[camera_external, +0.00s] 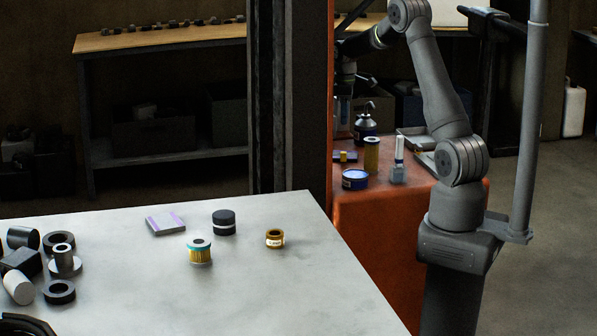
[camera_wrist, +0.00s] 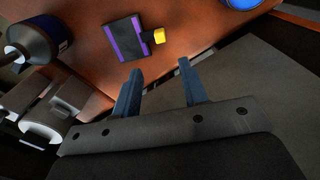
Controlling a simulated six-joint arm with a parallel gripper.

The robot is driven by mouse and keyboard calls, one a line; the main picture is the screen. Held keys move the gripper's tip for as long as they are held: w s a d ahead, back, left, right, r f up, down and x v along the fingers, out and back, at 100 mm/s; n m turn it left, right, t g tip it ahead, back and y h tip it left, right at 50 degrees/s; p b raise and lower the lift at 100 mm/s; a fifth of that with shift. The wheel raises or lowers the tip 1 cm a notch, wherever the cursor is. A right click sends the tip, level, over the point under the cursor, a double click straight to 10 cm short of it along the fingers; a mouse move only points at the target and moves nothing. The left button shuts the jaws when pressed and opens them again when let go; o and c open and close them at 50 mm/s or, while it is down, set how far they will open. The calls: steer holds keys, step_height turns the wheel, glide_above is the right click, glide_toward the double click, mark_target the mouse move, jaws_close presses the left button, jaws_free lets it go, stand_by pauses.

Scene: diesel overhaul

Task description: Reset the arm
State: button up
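My gripper (camera_wrist: 160,88) shows in the wrist view with its two blue-grey fingers apart and nothing between them. In that view the fingers point toward the edge of the orange-brown bench (camera_wrist: 185,25). A dark block with purple edges (camera_wrist: 126,38) and a small yellow piece (camera_wrist: 158,36) beside it lie beyond the fingertips, apart from them. In the external view my arm is bent up and over to the left above the orange bench (camera_external: 385,215).
A dark bottle (camera_wrist: 38,40) and grey parts (camera_wrist: 50,112) lie left in the wrist view. The orange bench holds a blue tin (camera_external: 355,179), an amber filter (camera_external: 371,153) and a grey-white tool (camera_external: 398,165). The pale table (camera_external: 240,295) has several parts and a clear front.

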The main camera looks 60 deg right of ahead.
mark_target(344, 152)
stand_by(0.4)
step_height(344, 152, down, 12)
steer(key=shift+r, duration=0.2)
steer(key=shift+w, duration=0.1)
steer(key=shift+r, duration=1.85)
steer(key=shift+f, duration=0.1)
